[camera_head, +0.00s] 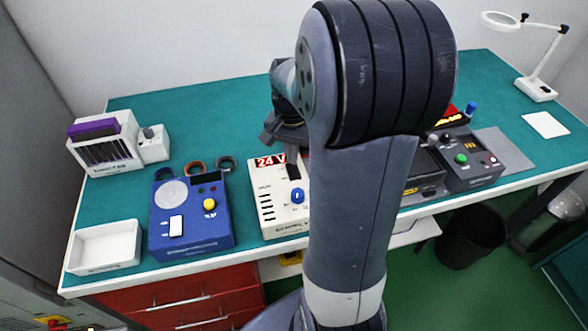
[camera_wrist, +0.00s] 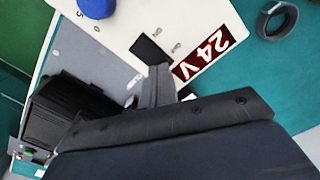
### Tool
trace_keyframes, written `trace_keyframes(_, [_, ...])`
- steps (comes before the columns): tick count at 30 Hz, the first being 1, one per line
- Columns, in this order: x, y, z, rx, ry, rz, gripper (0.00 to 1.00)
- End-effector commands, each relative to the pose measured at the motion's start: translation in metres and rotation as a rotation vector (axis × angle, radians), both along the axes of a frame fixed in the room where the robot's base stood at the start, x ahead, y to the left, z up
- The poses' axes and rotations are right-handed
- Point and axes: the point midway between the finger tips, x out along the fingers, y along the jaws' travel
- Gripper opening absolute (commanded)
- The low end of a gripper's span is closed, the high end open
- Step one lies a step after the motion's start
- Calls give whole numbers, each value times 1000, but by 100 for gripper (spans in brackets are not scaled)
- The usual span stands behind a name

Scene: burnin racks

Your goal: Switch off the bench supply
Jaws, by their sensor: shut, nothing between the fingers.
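The bench supply (camera_head: 272,205) is a white box on the green bench, left of my arm. My arm hides the supply's right side in the head view.
A blue instrument (camera_head: 192,235) with a yellow knob stands left of the supply. Dark units (camera_head: 470,160) stand to the right. A white tray (camera_head: 104,247), a purple-filled rack (camera_head: 103,145) and a magnifier lamp (camera_head: 535,88) are near the ends. Bare bench lies behind.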

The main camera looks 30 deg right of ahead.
Motion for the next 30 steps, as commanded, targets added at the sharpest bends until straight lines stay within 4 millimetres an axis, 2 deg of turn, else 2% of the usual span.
trace_keyframes(24, [0,0,-13,0,1,0,0])
trace_keyframes(30, [0,0,-7,1,1,0,0])
